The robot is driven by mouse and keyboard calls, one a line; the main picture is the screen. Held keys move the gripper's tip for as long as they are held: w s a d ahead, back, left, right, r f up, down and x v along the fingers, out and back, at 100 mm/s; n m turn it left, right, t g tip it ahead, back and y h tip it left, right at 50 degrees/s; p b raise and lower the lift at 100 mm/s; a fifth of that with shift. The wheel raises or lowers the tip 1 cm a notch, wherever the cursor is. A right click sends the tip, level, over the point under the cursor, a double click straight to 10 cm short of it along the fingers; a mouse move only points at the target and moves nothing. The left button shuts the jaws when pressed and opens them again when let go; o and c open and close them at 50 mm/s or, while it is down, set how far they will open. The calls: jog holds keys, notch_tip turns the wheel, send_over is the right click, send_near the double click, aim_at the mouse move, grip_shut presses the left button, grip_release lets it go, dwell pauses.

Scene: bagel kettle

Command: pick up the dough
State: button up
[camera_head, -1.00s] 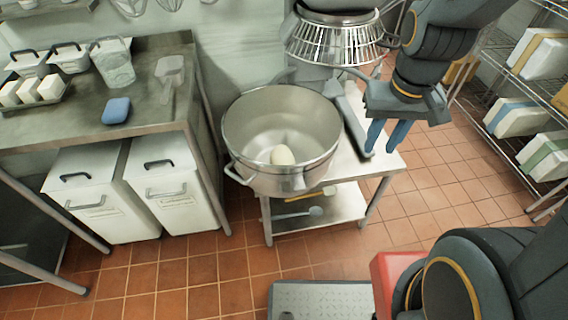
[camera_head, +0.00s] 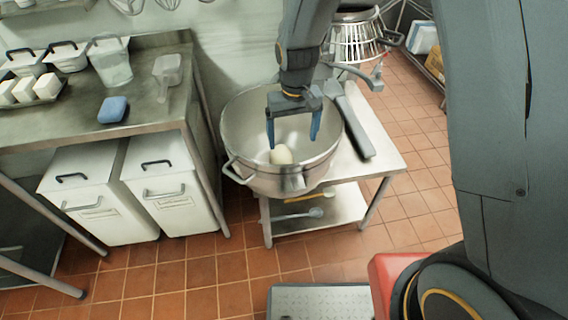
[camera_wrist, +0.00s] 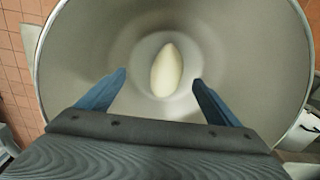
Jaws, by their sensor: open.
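The dough (camera_head: 281,155) is a pale, smooth, egg-shaped lump at the bottom of a large metal bowl (camera_head: 240,112). My gripper (camera_head: 292,142) is open and points down over the bowl, its two blue fingers spread. In the wrist view the dough (camera_wrist: 166,70) lies ahead of the gap between the fingertips (camera_wrist: 158,77), touching neither. I cannot tell the exact height of the fingertips above the dough. The bowl's wall (camera_wrist: 85,50) surrounds the dough on all visible sides.
The bowl stands on a small steel table (camera_head: 385,155) with a lower shelf. A long grey bar (camera_head: 352,120) lies right of the bowl. A wire whisk guard (camera_head: 357,40) is behind it. A steel counter (camera_head: 60,122) with a blue sponge (camera_head: 113,109) stands at left.

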aim_at(282, 155)
jog(key=a+f, duration=0.1)
jog(key=f, duration=0.1)
jog(key=w+a+f, duration=0.1)
jog(key=f, duration=0.1)
jog(key=w+a+f, duration=0.1)
jog(key=f, duration=0.1)
jog(key=shift+f, duration=0.4)
jog(key=shift+w+f+p, duration=0.15)
jog(key=shift+f+p, duration=0.5)
jog(key=shift+f, duration=1.3)
jog(key=shift+w+f+p, duration=0.1)
jog(key=shift+f+p, duration=0.5)
jog(key=shift+f, duration=1.3)
jog(key=shift+a, duration=0.1)
jog(key=c, duration=1.9)
